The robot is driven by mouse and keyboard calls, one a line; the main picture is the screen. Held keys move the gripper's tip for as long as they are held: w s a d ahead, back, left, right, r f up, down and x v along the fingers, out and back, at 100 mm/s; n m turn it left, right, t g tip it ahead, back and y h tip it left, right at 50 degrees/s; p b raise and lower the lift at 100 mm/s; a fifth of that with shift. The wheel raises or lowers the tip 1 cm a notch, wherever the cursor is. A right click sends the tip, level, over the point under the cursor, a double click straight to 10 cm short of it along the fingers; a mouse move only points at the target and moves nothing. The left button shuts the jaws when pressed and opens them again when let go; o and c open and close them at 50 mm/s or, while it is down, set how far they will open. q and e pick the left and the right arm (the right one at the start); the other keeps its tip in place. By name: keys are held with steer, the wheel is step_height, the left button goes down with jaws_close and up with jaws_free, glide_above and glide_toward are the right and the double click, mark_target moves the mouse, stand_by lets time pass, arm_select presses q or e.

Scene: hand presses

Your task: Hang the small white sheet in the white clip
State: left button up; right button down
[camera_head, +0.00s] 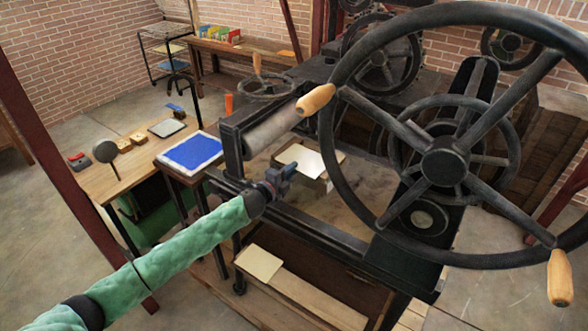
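My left gripper (287,170) is dark and small, at the end of my green-sleeved arm, over the near side of the press bed. A small white sheet (307,160) shows just beyond its fingertips, above a tan board on the bed. The fingertips overlap the sheet's near-left edge in the picture; I cannot tell whether they touch or grip it. The finger gap is too small to make out. A paler cream sheet or pad (259,263) lies on the low wooden plank in front. I cannot make out a white clip. My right gripper is not in view.
A large black handwheel (445,160) with wooden handles fills the right side. The press roller (272,131) is just beyond my gripper. A blue-topped slab (192,152) and a wooden table (120,178) with small tools stand left. A red-brown post rises at the left.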

arm_select(q)
steer(key=shift+c, duration=0.3)
jaws_close()
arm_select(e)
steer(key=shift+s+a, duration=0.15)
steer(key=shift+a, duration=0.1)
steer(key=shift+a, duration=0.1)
